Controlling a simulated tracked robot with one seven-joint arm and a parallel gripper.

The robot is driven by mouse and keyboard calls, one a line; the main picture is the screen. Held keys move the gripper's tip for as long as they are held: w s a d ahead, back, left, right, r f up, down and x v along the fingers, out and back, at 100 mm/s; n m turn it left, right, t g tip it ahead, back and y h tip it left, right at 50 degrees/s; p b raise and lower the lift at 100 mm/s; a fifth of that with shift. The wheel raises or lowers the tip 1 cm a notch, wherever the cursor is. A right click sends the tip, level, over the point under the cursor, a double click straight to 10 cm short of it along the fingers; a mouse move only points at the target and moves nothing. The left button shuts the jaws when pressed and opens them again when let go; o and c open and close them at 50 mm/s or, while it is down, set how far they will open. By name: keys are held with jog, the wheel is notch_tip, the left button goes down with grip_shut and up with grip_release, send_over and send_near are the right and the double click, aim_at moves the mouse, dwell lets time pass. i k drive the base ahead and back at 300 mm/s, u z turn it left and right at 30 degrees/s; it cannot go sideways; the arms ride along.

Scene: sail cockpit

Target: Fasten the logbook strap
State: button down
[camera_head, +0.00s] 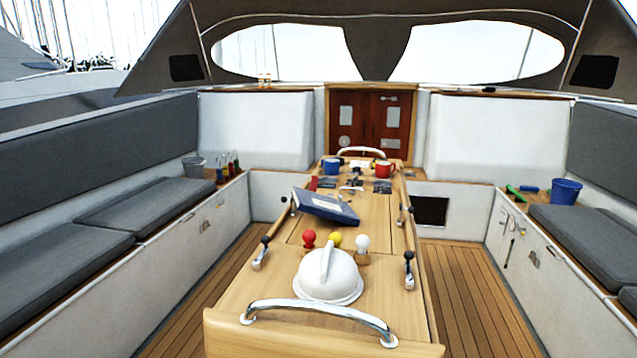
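A dark blue book (325,206), which looks like the logbook, lies across the middle of the wooden cockpit table (285,275). It is turned at an angle and seems tilted, with a pale label on its cover. I cannot make out its strap or whether it is fastened at this size. My gripper does not show in this view.
A white dome (328,275) and red, yellow and white knobs (335,240) stand nearer on the table. Blue (331,167) and red (383,169) mugs stand beyond the book. A chrome rail (318,312) edges the near end. Cushioned benches (145,205) flank clear floor.

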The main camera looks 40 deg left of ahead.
aim_at(313, 180)
jog(key=u, duration=0.8)
jog(key=i, duration=0.1)
jog(key=z, duration=2.65)
jog(key=k, duration=2.15)
jog(key=u, duration=1.75)
